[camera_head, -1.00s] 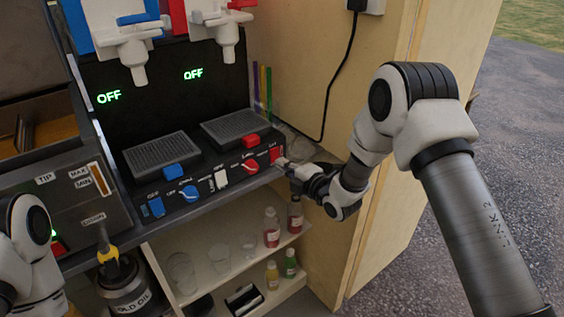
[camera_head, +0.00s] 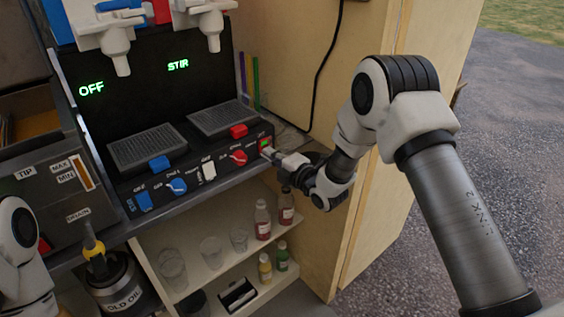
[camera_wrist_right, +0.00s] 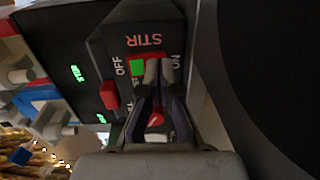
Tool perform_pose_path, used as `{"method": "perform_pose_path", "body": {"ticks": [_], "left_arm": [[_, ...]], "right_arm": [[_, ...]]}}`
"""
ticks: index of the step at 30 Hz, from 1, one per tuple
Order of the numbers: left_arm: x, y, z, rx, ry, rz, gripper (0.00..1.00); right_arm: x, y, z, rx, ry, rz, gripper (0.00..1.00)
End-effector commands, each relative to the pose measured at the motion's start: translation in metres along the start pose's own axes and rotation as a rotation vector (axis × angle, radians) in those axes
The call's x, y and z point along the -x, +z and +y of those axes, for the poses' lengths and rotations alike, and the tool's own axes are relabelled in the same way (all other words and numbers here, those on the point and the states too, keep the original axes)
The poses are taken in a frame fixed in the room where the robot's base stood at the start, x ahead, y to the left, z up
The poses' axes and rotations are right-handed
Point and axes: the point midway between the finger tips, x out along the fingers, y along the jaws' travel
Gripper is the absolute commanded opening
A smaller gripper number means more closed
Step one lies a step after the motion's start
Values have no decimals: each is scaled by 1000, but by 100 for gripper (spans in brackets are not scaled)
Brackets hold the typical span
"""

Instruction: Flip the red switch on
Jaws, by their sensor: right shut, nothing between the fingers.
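The red switch (camera_head: 265,143) sits at the right end of the machine's black front panel and now shows a green patch. In the right wrist view the green part of the switch (camera_wrist_right: 137,66) shows beside the fingertips, between the OFF and ON labels and near the word STIR. My right gripper (camera_head: 269,153) is shut and empty, with its tips at the switch; its fingers (camera_wrist_right: 159,72) cover part of it. Whether they touch it is unclear. The right display (camera_head: 178,65) reads STIR, the left display (camera_head: 91,89) OFF. My left gripper is out of view.
A red knob (camera_head: 239,157) and a white switch (camera_head: 209,171) sit left of the red switch. A red lever (camera_head: 238,131) is above. Bottles and cups stand on the shelf (camera_head: 215,263) below. A wooden wall (camera_head: 290,60) rises at the right.

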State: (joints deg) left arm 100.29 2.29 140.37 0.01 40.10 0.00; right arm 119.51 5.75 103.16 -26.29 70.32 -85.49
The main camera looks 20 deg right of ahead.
Motion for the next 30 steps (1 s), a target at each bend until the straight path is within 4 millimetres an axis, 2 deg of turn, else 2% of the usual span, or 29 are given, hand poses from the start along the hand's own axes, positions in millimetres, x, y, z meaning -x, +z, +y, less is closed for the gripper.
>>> {"method": "perform_pose_path", "body": {"ticks": [5,12,15,20,30], "left_arm": [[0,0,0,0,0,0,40],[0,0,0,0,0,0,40],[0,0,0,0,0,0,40],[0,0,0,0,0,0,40],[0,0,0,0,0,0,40]], "right_arm": [[32,1,0,-5,-2,-3,0],[88,1,0,-6,0,-4,0],[104,1,0,-5,1,-3,0],[114,0,0,-2,1,-1,0],[114,0,0,-1,1,-1,0]]}}
